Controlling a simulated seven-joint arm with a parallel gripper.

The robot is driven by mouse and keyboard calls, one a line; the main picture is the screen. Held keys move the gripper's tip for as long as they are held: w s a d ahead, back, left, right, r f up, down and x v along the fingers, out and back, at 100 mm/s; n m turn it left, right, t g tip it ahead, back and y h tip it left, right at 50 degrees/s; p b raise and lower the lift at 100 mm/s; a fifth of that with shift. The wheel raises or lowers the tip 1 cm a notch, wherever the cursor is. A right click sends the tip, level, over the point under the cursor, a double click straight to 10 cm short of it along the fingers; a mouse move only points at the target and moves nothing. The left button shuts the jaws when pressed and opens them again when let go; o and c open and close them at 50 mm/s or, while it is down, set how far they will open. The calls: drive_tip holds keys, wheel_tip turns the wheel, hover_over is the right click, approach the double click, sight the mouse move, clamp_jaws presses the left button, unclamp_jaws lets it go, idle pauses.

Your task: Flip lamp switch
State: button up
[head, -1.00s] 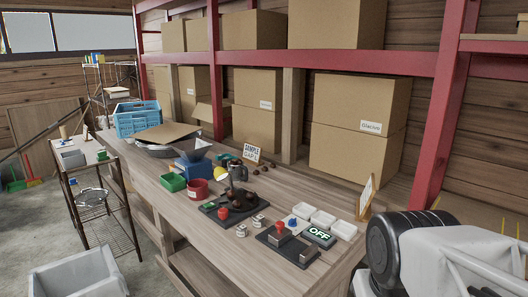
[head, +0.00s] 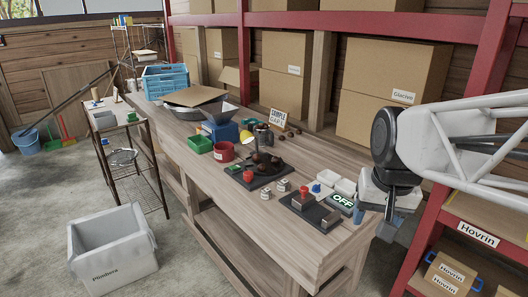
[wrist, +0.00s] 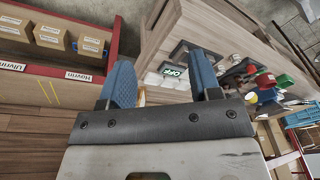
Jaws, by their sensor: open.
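A dark block with a lit green "OFF" (head: 341,203) lies near the front right end of the wooden workbench. It also shows in the wrist view (wrist: 174,72), beyond and between my fingers. Beside it is a black base (head: 318,213) with metal blocks and a red knob (head: 302,188). A small dark lamp-like thing (head: 263,137) stands behind another black base (head: 258,176); I cannot tell which part is the lamp's switch. My gripper (wrist: 161,65) is open and empty, with two blue fingers pointing toward the bench.
Shelves of cardboard boxes (head: 378,110) rise behind. A red shelf with boxes (head: 450,270) is at right. A grey bin (head: 112,250) stands on the floor.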

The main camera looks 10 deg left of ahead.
drive_tip(key=w+a+r+m+g+y, duration=0.1)
drive_tip(key=w+a+r, duration=0.15)
drive_tip(key=w, duration=0.75)
drive_tip(key=w+a+r+m, duration=0.15)
drive_tip(key=w+a, duration=0.25)
drive_tip(key=w, duration=0.6)
drive_tip(key=m+g+y, duration=0.2)
drive_tip(key=m+g, duration=0.2)
drive_tip(key=m, duration=0.1)
hover_over(237, 166)
drive_tip(key=w+d, duration=0.2)
drive_tip(key=d, duration=0.1)
wheel_tip(237, 166, down, 22)
drive_tip(key=shift+a+r, duration=0.15)
drive_tip(key=shift+a, duration=0.1)
drive_tip(key=shift+x, duration=3.9)
drive_tip(key=shift+d, duration=0.1)
